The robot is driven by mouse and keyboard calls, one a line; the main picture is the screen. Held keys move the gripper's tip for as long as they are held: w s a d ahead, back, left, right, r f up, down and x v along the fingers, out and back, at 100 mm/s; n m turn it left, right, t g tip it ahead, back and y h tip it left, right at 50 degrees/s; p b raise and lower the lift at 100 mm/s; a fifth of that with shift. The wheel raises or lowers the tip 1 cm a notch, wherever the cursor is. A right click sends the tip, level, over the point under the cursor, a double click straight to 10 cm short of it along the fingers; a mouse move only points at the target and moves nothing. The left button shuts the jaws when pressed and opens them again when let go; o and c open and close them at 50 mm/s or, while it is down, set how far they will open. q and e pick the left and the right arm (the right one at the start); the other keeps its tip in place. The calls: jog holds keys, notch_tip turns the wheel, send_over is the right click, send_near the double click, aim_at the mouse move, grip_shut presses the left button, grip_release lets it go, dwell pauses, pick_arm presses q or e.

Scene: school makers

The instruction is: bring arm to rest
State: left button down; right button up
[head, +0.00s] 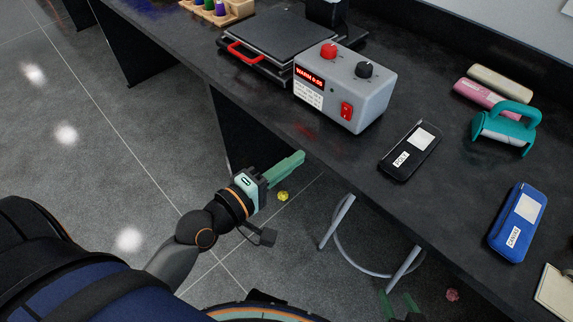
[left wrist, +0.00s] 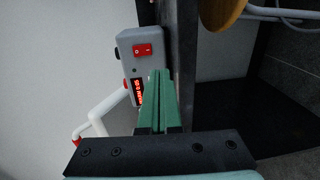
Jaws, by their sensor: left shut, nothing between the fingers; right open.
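My left gripper (head: 301,157) reaches in from the left in the head view, beside the front edge of the black workbench (head: 240,72). Its green fingers are pressed together with nothing between them. In the left wrist view the closed fingers (left wrist: 159,72) point toward the grey control box (left wrist: 135,66). My right gripper (head: 400,302) shows only partly at the bottom of the head view; its two green fingertips are apart, with nothing visible between them. The rest of the right arm is mostly hidden.
On the bench are the control box (head: 342,90), a hot plate with a red handle (head: 248,56), a black case (head: 409,152), a blue case (head: 517,222) and a teal-handled tool (head: 504,128). A stool (head: 341,222) stands under the bench. Open floor lies left.

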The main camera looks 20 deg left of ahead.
pick_arm(q)
jog(key=shift+s+a, duration=0.2)
jog(key=shift+s, duration=0.4)
jog(key=shift+f, duration=0.1)
jog(key=s+d+f+m+g+y, duration=0.1)
jog(key=s+f+m+g, duration=0.3)
jog(key=f+m, duration=0.55)
jog(key=s+d+f+m+g+y, duration=0.25)
jog(key=s+f+m, duration=0.35)
jog(key=f, duration=0.6)
jog(key=a+r+p, duration=0.4)
jog(key=r+p, duration=0.8)
jog(key=p, duration=0.4)
jog(key=shift+r, duration=0.35)
pick_arm(e)
jog(key=s+d+r, duration=0.1)
jog(key=d+r, duration=0.2)
jog(key=r, duration=0.9)
jog(key=shift+s+m+h, duration=0.4)
pick_arm(q)
jog(key=shift+m, duration=0.25)
